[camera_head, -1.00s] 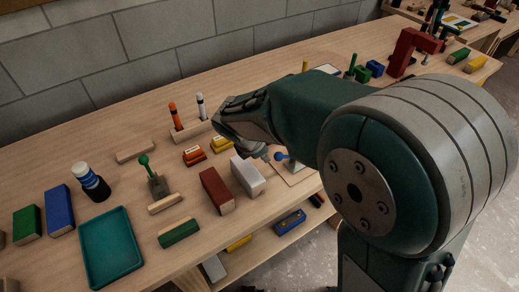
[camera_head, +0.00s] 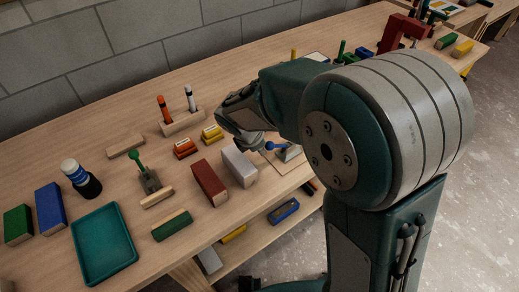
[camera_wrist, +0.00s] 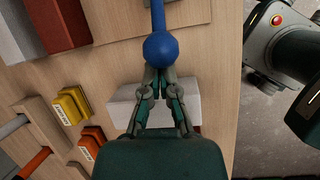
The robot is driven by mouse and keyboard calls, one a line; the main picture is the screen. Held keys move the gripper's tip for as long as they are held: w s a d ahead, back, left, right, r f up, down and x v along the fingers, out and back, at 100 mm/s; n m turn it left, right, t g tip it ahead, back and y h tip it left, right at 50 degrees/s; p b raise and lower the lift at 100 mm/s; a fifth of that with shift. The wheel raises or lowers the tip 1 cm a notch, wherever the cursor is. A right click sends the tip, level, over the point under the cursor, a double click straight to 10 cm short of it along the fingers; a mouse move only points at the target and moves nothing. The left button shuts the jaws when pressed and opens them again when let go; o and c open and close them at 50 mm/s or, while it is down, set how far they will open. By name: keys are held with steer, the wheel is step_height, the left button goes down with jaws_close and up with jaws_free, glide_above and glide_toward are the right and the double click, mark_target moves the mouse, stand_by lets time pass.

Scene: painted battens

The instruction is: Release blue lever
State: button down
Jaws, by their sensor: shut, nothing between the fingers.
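The blue lever shows a round blue knob (camera_wrist: 160,47) on a blue shaft in the wrist view, the shaft running up out of the top edge. In the head view the lever's knob (camera_head: 272,146) is beside the fingers, above a pale plate (camera_head: 291,165) near the bench's front edge. My gripper (camera_wrist: 160,76) is shut and empty, with its fingertips right at the knob's lower side. I cannot tell whether they touch it. In the head view my gripper (camera_head: 259,145) is partly hidden by its own wrist.
A white block (camera_head: 239,166) lies partly under the gripper, next to a red block (camera_head: 210,183). Yellow (camera_head: 212,134) and orange (camera_head: 185,149) blocks lie behind. A green-knobbed lever (camera_head: 147,176) and a teal tray (camera_head: 105,245) are farther left.

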steer(key=shift+w+d+r+g+y, duration=0.2)
steer(key=shift+r+g+y, duration=0.1)
steer(key=shift+r+y, duration=0.15)
steer(key=d+r+g+y, duration=0.1)
steer(key=w+d+r+y, duration=0.1)
steer(key=shift+w+r+g+y, duration=0.1)
steer(key=shift+r+g+y, duration=0.1)
steer(key=shift+g+y, duration=0.2)
steer(key=shift+w+d+r+g+y, duration=0.4)
steer(key=shift+w+d+g+y, duration=0.1)
steer(key=shift+d+y, duration=0.2)
steer(key=shift+w+d+r+g+y, duration=0.4)
steer(key=shift+w+d+g+y, duration=0.05)
steer(key=shift+d+y, duration=0.25)
steer(key=shift+w+d+r+g+y, duration=0.4)
steer(key=shift+w+d+g+y, duration=0.1)
steer(key=shift+d+y, duration=0.2)
steer(key=shift+r, duration=0.1)
